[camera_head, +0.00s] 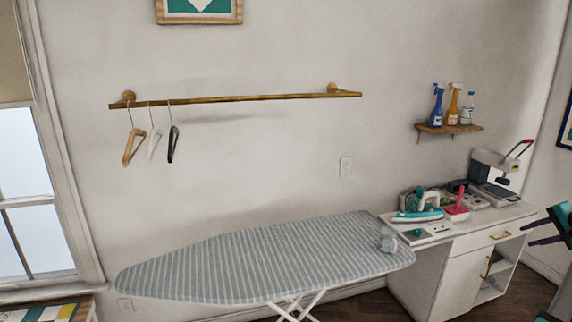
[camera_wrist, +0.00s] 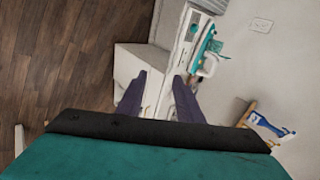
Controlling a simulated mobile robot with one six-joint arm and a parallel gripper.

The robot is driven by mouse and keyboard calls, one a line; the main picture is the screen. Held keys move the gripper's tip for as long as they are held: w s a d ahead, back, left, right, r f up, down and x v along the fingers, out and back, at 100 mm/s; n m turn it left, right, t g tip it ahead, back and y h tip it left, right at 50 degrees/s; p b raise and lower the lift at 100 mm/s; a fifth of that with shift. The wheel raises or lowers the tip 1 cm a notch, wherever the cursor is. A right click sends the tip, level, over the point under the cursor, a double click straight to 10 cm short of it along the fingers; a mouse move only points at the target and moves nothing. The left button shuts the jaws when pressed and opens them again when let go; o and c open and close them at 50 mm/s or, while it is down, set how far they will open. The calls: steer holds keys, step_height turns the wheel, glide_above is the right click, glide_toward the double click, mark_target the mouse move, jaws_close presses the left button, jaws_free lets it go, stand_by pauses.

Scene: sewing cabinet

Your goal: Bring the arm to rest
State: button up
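My gripper (camera_head: 527,234) shows at the right edge of the head view, beside the white cabinet (camera_head: 446,278). Its teal and dark body is partly cut off by the frame. In the wrist view my gripper (camera_wrist: 161,74) has two dark fingers standing apart with nothing between them. It is open and empty. Beyond the fingers lies the cabinet (camera_wrist: 128,65), with a gap between. The rest of my arm is mostly hidden.
A striped ironing board (camera_head: 250,262) stands left of the cabinet. An iron (camera_head: 418,212) and a press machine (camera_head: 495,172) are on the cabinet top. A wall shelf (camera_head: 449,128) holds bottles. Hangers hang from a brass rail (camera_head: 235,98). Wooden floor (camera_wrist: 70,60) is clear.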

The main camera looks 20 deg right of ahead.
steer(key=w+a+f+n+g+y+b, duration=0.15)
steer(key=w+a+f, duration=0.35)
steer(key=a+f, duration=0.7)
steer(key=w+a+f+n+g+y, duration=0.1)
steer(key=w+a+f+n+g, duration=0.1)
steer(key=w+a+f, duration=0.7)
steer(key=w+a+f+n+g+y, duration=0.1)
steer(key=w+a+f+n+y, duration=0.1)
steer(key=a+f, duration=1.25)
steer(key=s+a+f+n+g+b, duration=0.15)
steer(key=s+a+f, duration=0.25)
steer(key=a+f, duration=0.55)
steer(key=s+a+f+n+g, duration=0.3)
steer(key=s+a+f, duration=0.1)
steer(key=a, duration=1)
steer(key=s+a+f+n+g+b, duration=0.15)
steer(key=s+a+f, duration=0.25)
steer(key=a+f, duration=0.5)
steer(key=s+a+f+n+g+h, duration=0.1)
steer(key=s+a+f+n+g, duration=0.1)
steer(key=s+a, duration=0.5)
steer(key=s+a+f+n+g+h, duration=0.2)
steer(key=s+a, duration=0.6)
steer(key=s, duration=0.6)
steer(key=shift+s+f+n+b, duration=0.15)
steer(key=shift+f+n+b, duration=0.35)
steer(key=shift+n, duration=0.55)
